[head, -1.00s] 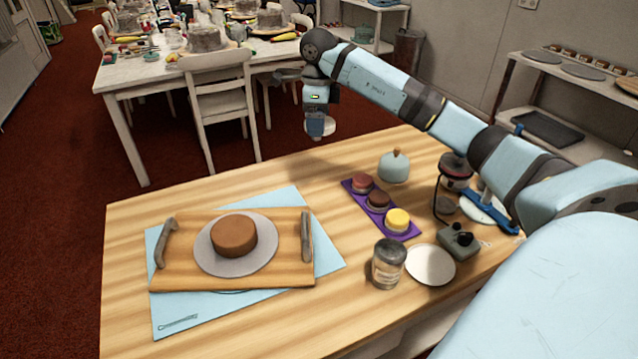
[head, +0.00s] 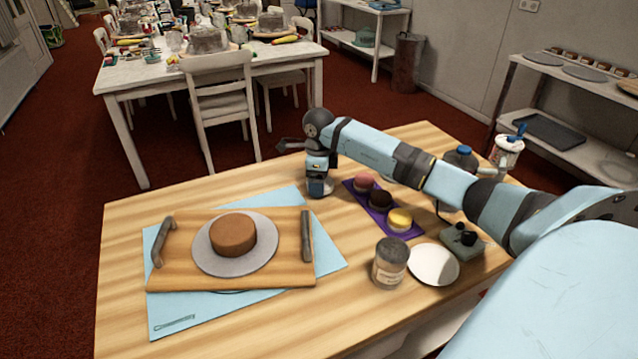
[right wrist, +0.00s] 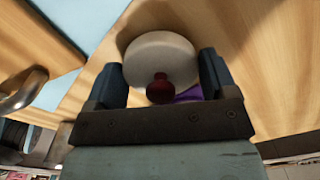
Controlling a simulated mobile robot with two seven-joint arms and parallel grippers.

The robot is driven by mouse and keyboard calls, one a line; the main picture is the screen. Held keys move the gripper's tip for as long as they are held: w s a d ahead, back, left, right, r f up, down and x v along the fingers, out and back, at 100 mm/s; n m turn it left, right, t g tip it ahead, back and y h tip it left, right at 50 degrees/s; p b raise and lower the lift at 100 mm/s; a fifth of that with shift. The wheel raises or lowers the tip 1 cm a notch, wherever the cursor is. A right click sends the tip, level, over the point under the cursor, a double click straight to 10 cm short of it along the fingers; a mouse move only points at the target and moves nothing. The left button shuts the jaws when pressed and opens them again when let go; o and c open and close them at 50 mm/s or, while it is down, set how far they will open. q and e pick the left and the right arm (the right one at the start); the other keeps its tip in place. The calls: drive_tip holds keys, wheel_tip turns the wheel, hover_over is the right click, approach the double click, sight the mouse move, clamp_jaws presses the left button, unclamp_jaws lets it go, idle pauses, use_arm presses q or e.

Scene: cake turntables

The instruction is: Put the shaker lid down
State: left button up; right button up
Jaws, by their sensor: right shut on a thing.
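In the head view my right gripper (head: 319,180) points down at the far side of the wooden table, shut on the lid, whose pale edge (head: 327,188) shows low beside the fingers. I cannot tell whether the lid touches the table. A glass jar (head: 389,266) with a label, perhaps the shaker, stands at the table's front right. My left gripper is not in view.
A purple mat (head: 383,209) with macarons lies just right of the gripper. A tray (head: 185,279) with a brown cake (head: 233,235) is at left on a blue mat (head: 160,318). A white plate (head: 433,265) lies beside the jar. Bare wood surrounds the gripper's left side.

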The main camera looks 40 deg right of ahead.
drive_tip(key=shift+f, duration=0.45)
drive_tip(key=shift+f, duration=0.15)
drive_tip(key=o, duration=0.8)
wheel_tip(320, 180, up, 12)
drive_tip(key=shift+r+p, duration=0.15)
drive_tip(key=shift+p, duration=0.6)
